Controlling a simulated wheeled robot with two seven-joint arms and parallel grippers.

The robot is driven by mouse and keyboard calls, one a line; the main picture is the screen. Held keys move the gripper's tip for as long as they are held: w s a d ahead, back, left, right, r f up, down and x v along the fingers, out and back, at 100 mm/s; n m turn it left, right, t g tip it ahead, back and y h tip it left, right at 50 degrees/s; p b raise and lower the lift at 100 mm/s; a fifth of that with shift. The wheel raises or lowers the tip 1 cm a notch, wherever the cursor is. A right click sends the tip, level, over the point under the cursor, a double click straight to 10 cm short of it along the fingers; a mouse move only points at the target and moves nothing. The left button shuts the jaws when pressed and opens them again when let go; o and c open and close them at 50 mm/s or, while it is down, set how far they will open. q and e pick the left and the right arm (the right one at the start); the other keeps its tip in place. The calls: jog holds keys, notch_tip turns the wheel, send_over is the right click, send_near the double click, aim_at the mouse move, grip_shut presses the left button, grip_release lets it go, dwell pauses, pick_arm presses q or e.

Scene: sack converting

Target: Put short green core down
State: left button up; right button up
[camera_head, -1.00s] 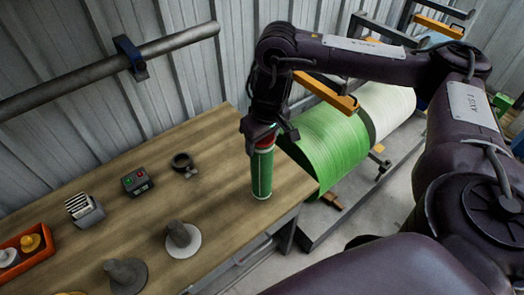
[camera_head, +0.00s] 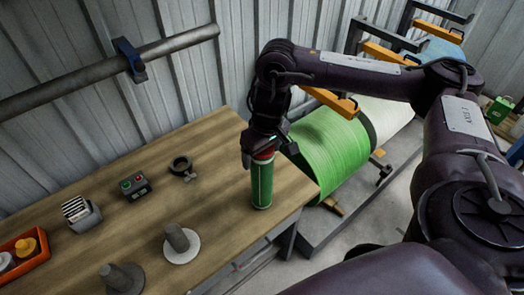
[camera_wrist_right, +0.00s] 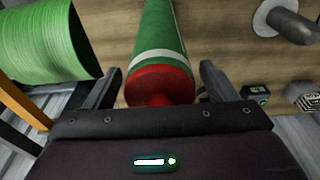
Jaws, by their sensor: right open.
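The short green core (camera_head: 262,184) stands upright on the wooden table near its right end. In the right wrist view the core (camera_wrist_right: 162,35) shows a white band and a red top end. My right gripper (camera_head: 264,152) is above and around the core's top. Its two fingers (camera_wrist_right: 158,90) are spread, with a gap on each side of the red end. My left gripper is not in view.
The wooden table (camera_head: 215,205) holds two grey spindles on round bases (camera_head: 180,243), a button box (camera_head: 135,186), a dark ring clamp (camera_head: 181,167), a card holder (camera_head: 80,212) and an orange tray (camera_head: 38,258). A large green roll (camera_head: 335,150) is on a rack beyond the table's right end.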

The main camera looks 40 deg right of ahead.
notch_tip(320, 180, up, 12)
jog(key=s+p, duration=0.2)
jog(key=p, duration=0.4)
jog(key=shift+w, duration=0.1)
dwell(0.4)
